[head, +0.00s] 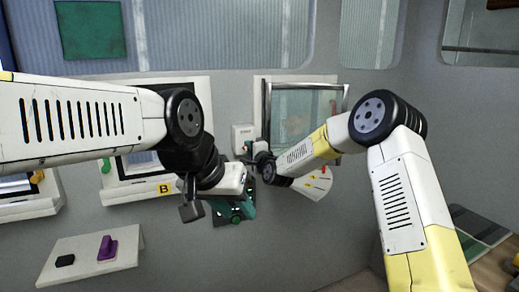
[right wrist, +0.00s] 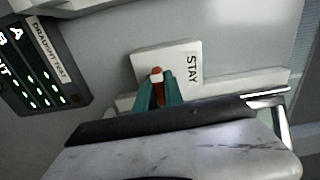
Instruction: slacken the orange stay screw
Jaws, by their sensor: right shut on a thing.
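The orange stay screw (right wrist: 157,76) stands out from a white block marked STAY (right wrist: 188,50) in the right wrist view. The teal fingers of my right gripper (right wrist: 159,92) are closed on it, one on each side. In the head view the white block (head: 243,134) sits on the wall just left of the window, with my right gripper (head: 250,152) at it. My left gripper (head: 238,208) is lower, in front of the wall. Its teal parts show beside a dark piece, and its jaw opening is not clear.
A dark panel with lit dots and a DRAUGHT TEST label (right wrist: 40,62) is close left of the block. The window (head: 302,112) is at right. A shelf (head: 92,262) carries a purple piece (head: 107,247) and a black piece (head: 65,260). A B-marked window frame (head: 150,190) is at left.

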